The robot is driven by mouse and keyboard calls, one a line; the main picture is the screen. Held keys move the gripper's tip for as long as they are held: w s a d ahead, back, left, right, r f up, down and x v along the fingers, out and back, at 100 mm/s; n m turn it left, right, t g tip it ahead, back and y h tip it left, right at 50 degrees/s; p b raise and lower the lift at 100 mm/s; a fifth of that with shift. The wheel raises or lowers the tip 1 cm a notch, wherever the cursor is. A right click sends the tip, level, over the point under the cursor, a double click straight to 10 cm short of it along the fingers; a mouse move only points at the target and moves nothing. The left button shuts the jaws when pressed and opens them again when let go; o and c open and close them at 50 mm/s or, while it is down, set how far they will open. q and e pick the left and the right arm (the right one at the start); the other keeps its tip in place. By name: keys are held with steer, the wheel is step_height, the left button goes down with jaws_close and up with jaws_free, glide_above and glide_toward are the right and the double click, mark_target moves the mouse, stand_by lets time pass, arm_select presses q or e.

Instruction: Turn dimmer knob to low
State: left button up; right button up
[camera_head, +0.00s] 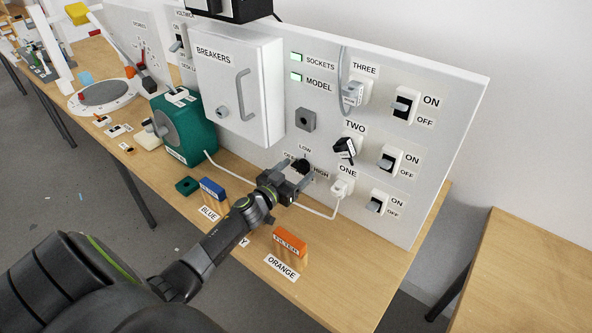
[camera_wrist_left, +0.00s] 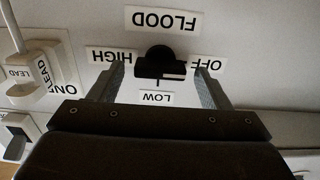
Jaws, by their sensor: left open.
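The black dimmer knob (camera_wrist_left: 160,62) sits on the upright panel, and the wrist view shows it upside down. Its labels read HIGH, LOW, OFF and FLOOD. A pale mark on the knob lies on the side towards the OFF label (camera_wrist_left: 208,64). The LOW label (camera_wrist_left: 156,97) is at the bottom in the wrist view and above the knob in the head view. My left gripper (camera_wrist_left: 164,72) is open, with one finger on each side of the knob and gaps between. In the head view the left gripper (camera_head: 295,174) partly hides the knob. My right gripper is not in view.
A white lead plug (camera_head: 343,186) and its cable are right of the knob. Switches (camera_head: 378,202) are farther right. The breaker box (camera_head: 238,85) juts out above left. A blue block (camera_head: 212,189) and an orange filter block (camera_head: 290,242) stand on the table below.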

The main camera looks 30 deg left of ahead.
arm_select(q)
steer(key=shift+w, duration=0.25)
steer(key=c, duration=1)
